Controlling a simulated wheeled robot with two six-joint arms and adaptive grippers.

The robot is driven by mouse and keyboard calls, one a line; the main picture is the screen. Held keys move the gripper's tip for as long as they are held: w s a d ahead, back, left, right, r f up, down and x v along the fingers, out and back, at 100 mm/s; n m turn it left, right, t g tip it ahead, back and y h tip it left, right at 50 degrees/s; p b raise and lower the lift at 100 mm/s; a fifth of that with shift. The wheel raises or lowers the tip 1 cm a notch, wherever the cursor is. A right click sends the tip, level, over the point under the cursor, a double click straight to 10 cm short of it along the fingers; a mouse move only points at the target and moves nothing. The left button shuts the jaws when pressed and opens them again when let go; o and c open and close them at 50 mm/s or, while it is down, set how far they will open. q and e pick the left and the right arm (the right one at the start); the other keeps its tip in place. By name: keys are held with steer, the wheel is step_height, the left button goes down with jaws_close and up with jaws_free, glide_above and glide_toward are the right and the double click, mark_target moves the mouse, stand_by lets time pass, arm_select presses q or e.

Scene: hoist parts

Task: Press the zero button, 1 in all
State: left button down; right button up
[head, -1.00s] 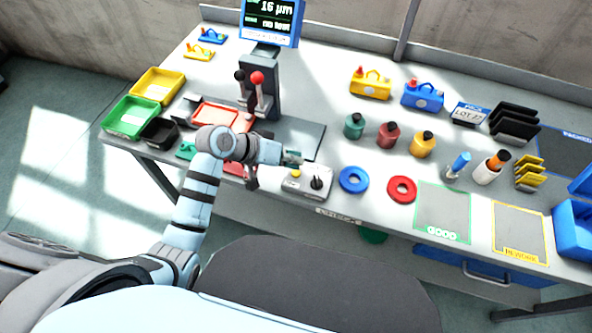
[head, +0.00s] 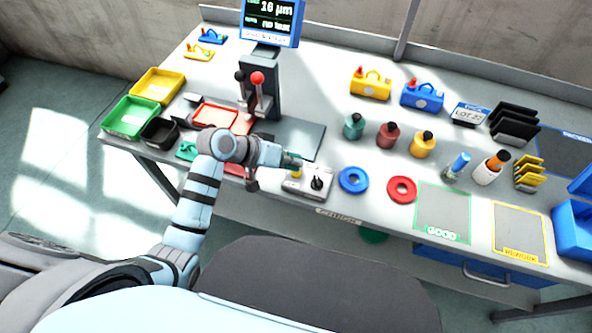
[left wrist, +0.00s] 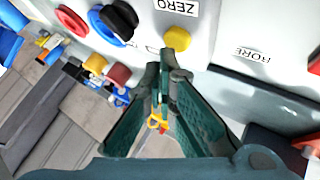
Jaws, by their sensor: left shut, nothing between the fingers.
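The white control box (head: 304,188) with a black knob (head: 316,183) sits near the front edge of the bench. Its yellow button (head: 296,174) is partly covered in the head view. In the left wrist view the yellow button (left wrist: 177,38) sits beside the ZERO label (left wrist: 177,6). My left gripper (head: 293,161) is shut and empty, over the button side of the box. In the left wrist view its fingertips (left wrist: 166,58) are right beside the button; I cannot tell whether they touch it. My right gripper is not in view.
A blue ring (head: 353,180) and a red ring (head: 402,189) lie right of the box. A gauge stand (head: 263,88) with a red-knobbed lever and a screen (head: 270,18) stands behind. Several coloured jars stand further back. Trays sit at the left.

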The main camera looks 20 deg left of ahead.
arm_select(q)
steer(key=shift+f, duration=0.55)
stand_by(0.6)
steer(key=shift+r, duration=0.1)
steer(key=shift+r+p, duration=0.85)
steer(key=shift+p, duration=0.15)
step_height(320, 180, up, 5)
steer(key=p, duration=0.6)
steer(key=shift+r, duration=0.1)
stand_by(0.5)
